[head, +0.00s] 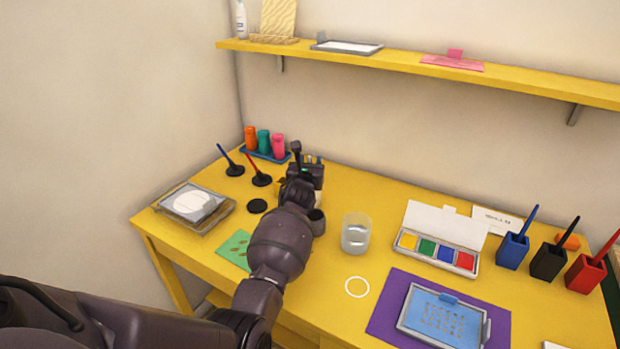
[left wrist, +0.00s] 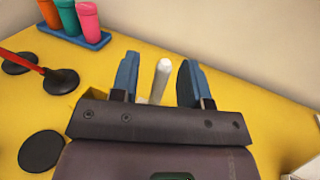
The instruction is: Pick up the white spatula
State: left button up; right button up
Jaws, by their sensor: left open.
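The white spatula shows in the left wrist view as a pale, rounded upright handle (left wrist: 161,78). It stands between the two blue-grey fingers of my left gripper (left wrist: 160,82), with a gap on each side. Its lower part is hidden behind the gripper body. In the head view my left gripper (head: 309,162) is at the back of the yellow table, and I cannot make out the spatula there. The left gripper is open. My right gripper is not in view.
A blue tray (head: 286,160) with orange, green and pink cups stands just left of the gripper. Two black-based stamps, blue-handled (head: 234,169) and red-handled (head: 261,180), are nearby. A clear cup (head: 355,240) stands to the right. The wall shelf (head: 400,66) runs above.

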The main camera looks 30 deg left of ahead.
pick_arm(q)
grip_shut()
